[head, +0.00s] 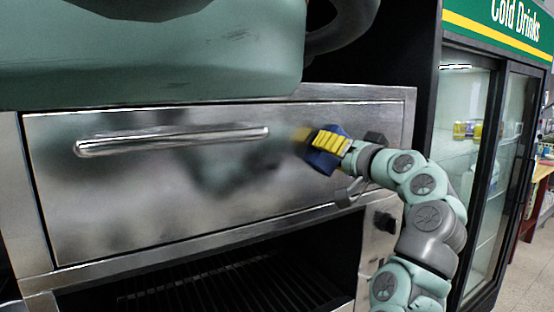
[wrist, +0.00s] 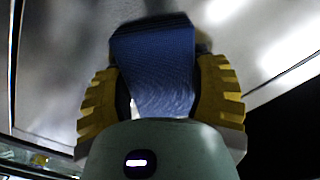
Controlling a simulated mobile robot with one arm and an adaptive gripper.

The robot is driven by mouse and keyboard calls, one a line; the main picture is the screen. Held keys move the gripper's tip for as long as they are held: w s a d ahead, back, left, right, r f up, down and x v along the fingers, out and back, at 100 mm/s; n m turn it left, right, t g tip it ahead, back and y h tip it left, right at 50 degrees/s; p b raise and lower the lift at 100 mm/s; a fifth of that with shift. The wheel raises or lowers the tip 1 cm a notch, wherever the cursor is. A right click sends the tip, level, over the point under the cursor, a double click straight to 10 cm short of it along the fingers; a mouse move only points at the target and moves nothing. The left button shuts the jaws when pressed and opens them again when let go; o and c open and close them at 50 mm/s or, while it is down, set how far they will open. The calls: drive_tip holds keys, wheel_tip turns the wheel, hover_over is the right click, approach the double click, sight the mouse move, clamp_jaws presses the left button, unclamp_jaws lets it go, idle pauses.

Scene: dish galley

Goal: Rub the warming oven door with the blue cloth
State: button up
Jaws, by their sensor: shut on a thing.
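The warming oven door (head: 160,190) is a wide, shiny steel panel with a horizontal bar handle (head: 175,141) near its top. It looks closed. My gripper (head: 326,146) has yellow fingers and is at the right end of the door, right of the handle. It is shut on the blue cloth (wrist: 155,65), which sits between the two yellow fingers in the wrist view. The cloth's far edge is at or very near the steel surface (wrist: 60,40); whether it touches I cannot tell. The gripper hides part of the cloth in the head view.
A large green container-like body (head: 150,60) fills the upper left, above the door. Below the door is a dark opening with a slatted rack (head: 230,285). A knob (head: 385,222) is on the right panel. A glass-door drinks fridge (head: 480,150) stands at right, with open floor beyond.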

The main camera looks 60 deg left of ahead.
drive_tip(key=w+d+b, duration=0.1)
drive_tip(key=w+b, duration=0.2)
drive_tip(key=w, duration=0.7)
drive_tip(key=shift+b, duration=0.4)
drive_tip(key=shift+s+a+f+b, duration=0.15)
drive_tip(key=shift+s+b, duration=0.65)
drive_tip(key=shift+s, duration=0.85)
drive_tip(key=shift+s+a+r+b, duration=0.1)
drive_tip(key=shift+s+a+b, duration=0.15)
drive_tip(key=shift+s+b, duration=0.95)
drive_tip(key=shift+s+a+b, duration=0.2)
drive_tip(key=shift+s+b, duration=1.25)
drive_tip(key=shift+s, duration=1.6)
drive_tip(key=d+b, duration=0.2)
drive_tip(key=d, duration=0.4)
